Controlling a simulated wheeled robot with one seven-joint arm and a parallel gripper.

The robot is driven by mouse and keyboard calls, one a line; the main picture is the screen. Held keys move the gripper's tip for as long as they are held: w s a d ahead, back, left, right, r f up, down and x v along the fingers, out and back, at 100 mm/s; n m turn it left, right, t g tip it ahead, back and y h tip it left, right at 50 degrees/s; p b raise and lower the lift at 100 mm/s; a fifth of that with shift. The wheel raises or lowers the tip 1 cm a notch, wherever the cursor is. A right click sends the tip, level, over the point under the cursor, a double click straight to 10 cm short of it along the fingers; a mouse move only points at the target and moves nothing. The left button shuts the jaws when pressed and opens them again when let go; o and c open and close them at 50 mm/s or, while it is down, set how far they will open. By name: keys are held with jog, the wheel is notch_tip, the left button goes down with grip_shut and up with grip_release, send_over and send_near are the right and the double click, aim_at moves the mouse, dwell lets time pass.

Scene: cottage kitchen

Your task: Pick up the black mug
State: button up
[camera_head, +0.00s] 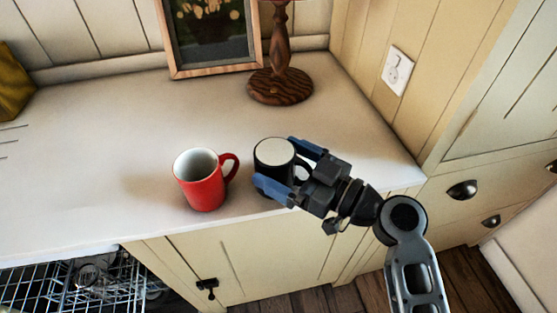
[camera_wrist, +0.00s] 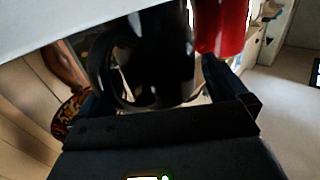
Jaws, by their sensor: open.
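The black mug (camera_head: 270,165) stands upright on the white counter near its front edge, with a pale interior. Its handle points right, toward my gripper. My gripper (camera_head: 290,168) is open, with one blue finger on the far side of the mug and one on the near side. In the wrist view the black mug (camera_wrist: 150,60) and its handle fill the space between the fingers of my gripper (camera_wrist: 155,95). I cannot tell whether the fingers touch the mug. The near finger hides part of the mug in the head view.
A red mug (camera_head: 202,182) stands close to the left of the black mug; it also shows in the wrist view (camera_wrist: 222,28). A wooden lamp base (camera_head: 280,88) and a framed picture (camera_head: 211,35) stand behind. The counter (camera_head: 90,150) is clear at left. An open dishwasher rack (camera_head: 75,285) is below.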

aim_at(285, 156)
jog(key=shift+c, duration=0.2)
jog(key=c, duration=1.2)
jog(key=shift+c, duration=0.2)
jog(key=shift+r, duration=0.15)
jog(key=shift+r, duration=0.2)
notch_tip(285, 156, up, 4)
jog(key=shift+f+b, duration=0.2)
jog(key=shift+b, duration=0.25)
jog(key=s+d+r+b, duration=0.1)
jog(key=s+d+r, duration=0.15)
jog(key=d, duration=0.35)
jog(key=s+d+r+b, duration=0.1)
jog(key=d+r, duration=0.3)
jog(key=d, duration=0.1)
jog(key=s+d+r+p, duration=0.1)
jog(key=s+r+p, duration=0.1)
jog(key=s, duration=0.5)
jog(key=s+d+r+p, duration=0.2)
jog(key=s+r+p, duration=0.1)
jog(key=s, duration=0.5)
jog(key=shift+s, duration=0.25)
